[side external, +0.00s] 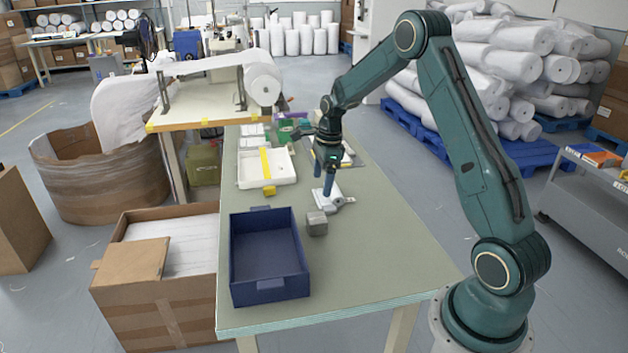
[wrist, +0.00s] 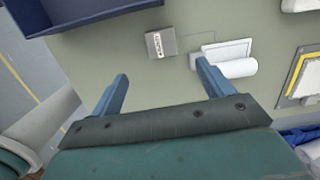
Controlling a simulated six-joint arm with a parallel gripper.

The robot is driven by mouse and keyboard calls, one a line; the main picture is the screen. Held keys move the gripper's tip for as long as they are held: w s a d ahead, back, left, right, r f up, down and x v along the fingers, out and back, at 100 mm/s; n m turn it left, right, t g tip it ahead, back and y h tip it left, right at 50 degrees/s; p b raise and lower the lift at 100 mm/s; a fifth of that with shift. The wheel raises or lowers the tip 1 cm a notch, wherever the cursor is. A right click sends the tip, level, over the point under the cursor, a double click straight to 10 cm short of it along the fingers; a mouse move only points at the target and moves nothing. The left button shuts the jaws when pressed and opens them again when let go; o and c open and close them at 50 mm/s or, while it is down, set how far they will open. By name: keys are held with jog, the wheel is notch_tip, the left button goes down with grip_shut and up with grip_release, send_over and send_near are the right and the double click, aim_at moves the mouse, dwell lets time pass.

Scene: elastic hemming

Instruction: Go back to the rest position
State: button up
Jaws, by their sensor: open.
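My gripper (side external: 324,183) hangs from the arm over the middle of the table, fingers pointing down. In the wrist view its two blue fingers (wrist: 163,84) stand wide apart with nothing between them. A white plate with a white roll (side external: 335,198) lies right by the fingertips in the side view; in the wrist view the roll (wrist: 238,68) is near the right finger. I cannot tell if the fingers touch it.
An empty dark blue bin (side external: 304,262) stands at the table's near left. A white tray (side external: 286,172) with a yellow strip and a small yellow block (side external: 269,190) lie behind it. The right side of the table (side external: 385,250) is clear. A sewing station stands at the back left.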

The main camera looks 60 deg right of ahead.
jog(key=s+a+r+n+t+h, duration=0.1)
jog(key=s+a+r+n, duration=0.3)
jog(key=a+r+n, duration=0.3)
jog(key=s+a+r+n+t, duration=0.1)
jog(key=s+a+r+n, duration=0.45)
jog(key=r, duration=0.45)
jog(key=s+a+r+n+t, duration=0.1)
jog(key=s+a+n, duration=0.3)
jog(key=s+n, duration=0.3)
jog(key=s+a+r+n+t, duration=0.1)
jog(key=s+a+n, duration=0.4)
jog(key=s, duration=0.6)
jog(key=shift+a+r+n+t, duration=0.3)
jog(key=shift+r+n, duration=0.25)
jog(key=shift+n, duration=0.5)
